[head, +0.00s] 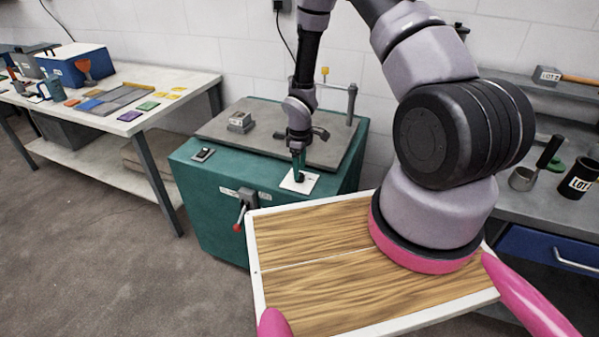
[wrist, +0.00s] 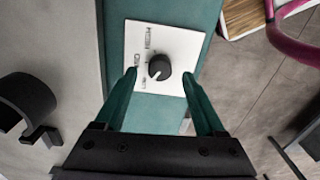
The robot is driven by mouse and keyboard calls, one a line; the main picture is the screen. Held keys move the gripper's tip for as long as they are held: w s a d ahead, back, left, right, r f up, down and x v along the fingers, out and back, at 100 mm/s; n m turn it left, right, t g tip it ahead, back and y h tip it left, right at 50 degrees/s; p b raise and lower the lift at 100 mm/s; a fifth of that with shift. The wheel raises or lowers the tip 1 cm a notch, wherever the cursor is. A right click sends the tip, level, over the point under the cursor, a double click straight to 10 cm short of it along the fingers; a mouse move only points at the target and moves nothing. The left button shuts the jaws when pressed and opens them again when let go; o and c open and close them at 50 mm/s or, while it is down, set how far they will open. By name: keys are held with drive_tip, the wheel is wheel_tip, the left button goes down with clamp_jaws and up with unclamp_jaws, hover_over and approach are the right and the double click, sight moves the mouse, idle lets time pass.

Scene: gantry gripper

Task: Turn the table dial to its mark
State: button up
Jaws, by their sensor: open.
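The table dial is a small black knob (wrist: 159,67) on a white plate (wrist: 186,44) set on the teal machine table. In the wrist view its white pointer line points to the lower left.
The teal machine (head: 205,205) has a grey top with a small block (head: 240,121), a switch (head: 203,154) and a post (head: 351,105). A red-tipped lever (head: 240,216) is on its front. A wooden tray (head: 310,240) is in front. A cluttered table (head: 190,85) stands left.

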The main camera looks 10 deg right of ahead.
drive_tip(key=shift+f, duration=1)
clamp_jaws()
drive_tip(key=shift+m, duration=0.3)
drive_tip(key=m, duration=1.1)
